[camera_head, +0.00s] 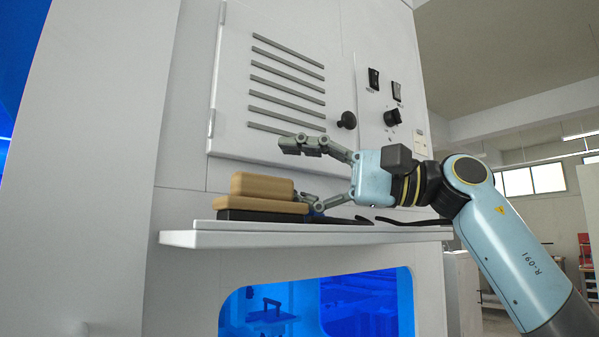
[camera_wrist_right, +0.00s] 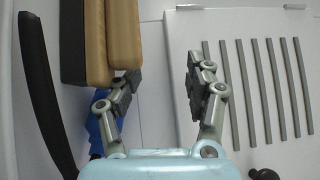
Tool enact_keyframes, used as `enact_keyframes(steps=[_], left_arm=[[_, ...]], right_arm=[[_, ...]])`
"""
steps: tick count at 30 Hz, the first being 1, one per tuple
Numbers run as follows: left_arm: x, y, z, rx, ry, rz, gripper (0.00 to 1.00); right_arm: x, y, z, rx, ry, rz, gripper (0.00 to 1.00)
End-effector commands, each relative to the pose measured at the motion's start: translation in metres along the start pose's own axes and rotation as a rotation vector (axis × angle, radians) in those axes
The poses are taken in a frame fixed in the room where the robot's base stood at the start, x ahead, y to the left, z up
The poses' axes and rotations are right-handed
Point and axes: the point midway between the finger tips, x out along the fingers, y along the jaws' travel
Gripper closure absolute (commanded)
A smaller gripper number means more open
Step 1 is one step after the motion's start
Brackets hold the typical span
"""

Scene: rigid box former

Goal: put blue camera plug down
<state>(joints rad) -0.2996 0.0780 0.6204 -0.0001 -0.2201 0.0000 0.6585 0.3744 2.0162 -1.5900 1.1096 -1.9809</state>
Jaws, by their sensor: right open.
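A small blue object (camera_wrist_right: 94,128), which may be the blue camera plug, is partly hidden behind the left finger in the right wrist view. A bit of blue (camera_head: 318,212) also shows at shelf height below the lower finger in the head view. My right gripper (camera_head: 300,172) is open above the shelf (camera_head: 300,239), with its fingers spread one above the other. Nothing is between its fingertips in the right wrist view (camera_wrist_right: 160,82). The lower fingertip is close to the tan blocks; I cannot tell if it touches them. My left gripper is not in view.
Two stacked tan blocks (camera_head: 262,186) sit on a dark base (camera_head: 262,215) on the shelf. A dark curved item (camera_wrist_right: 42,85) lies beside them. A vented panel (camera_head: 235,90) with a black knob (camera_head: 347,120) stands behind. Switches (camera_head: 374,79) are to its right.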

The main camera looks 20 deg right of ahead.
Motion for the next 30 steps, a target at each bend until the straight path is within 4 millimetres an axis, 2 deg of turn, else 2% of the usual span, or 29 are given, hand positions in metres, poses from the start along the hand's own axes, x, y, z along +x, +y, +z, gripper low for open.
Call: enact_keyframes(steps=[2, 5, 21, 25, 30], left_arm=[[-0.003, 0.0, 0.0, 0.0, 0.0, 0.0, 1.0], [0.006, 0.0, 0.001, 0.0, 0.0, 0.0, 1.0], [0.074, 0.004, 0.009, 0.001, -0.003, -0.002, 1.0], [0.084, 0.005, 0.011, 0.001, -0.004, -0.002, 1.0], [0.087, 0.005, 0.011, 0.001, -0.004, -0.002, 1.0]], right_arm=[[0.0, 0.0, 0.0, 0.003, -0.001, 0.005, 0.4], [-0.009, 0.004, -0.001, 0.0, 0.003, 0.007, 0.4], [-0.101, 0.005, -0.001, 0.0, 0.004, 0.007, 0.4], [-0.114, 0.004, -0.001, 0.0, 0.002, 0.005, 0.4], [-0.12, 0.0, 0.0, 0.001, 0.0, 0.002, 0.4]])
